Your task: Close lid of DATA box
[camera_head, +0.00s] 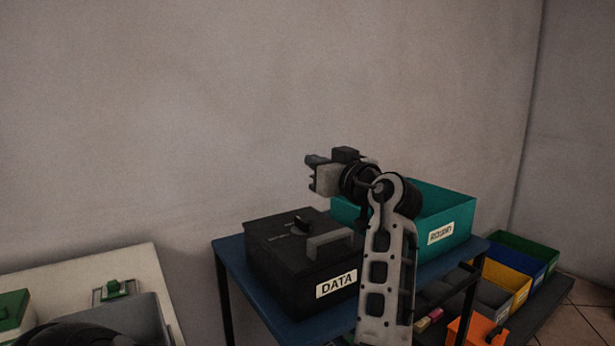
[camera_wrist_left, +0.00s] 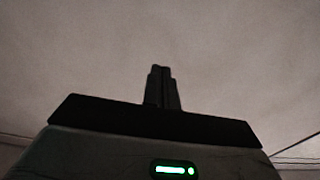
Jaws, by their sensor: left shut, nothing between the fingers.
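The black DATA box (camera_head: 262,262) stands on a blue-topped table (camera_head: 287,322), its white DATA label facing front. Its lid (camera_head: 278,226) appears to lie flat across the top, with a small dark knob and a grey handle (camera_head: 330,243) on it. My left arm hides the box's right front part. My left gripper (camera_head: 311,173) is above the box's back edge, apart from it and pointing left. Its fingers are together and empty, as the left wrist view (camera_wrist_left: 162,88) also shows against the bare wall. My right gripper is not in view.
A teal labelled box (camera_head: 440,209) stands on the table behind my left arm. Green, blue, yellow and orange bins (camera_head: 507,284) are at the lower right. A pale surface with a grey container (camera_head: 125,320) is at the lower left. The wall (camera_head: 200,120) rises behind.

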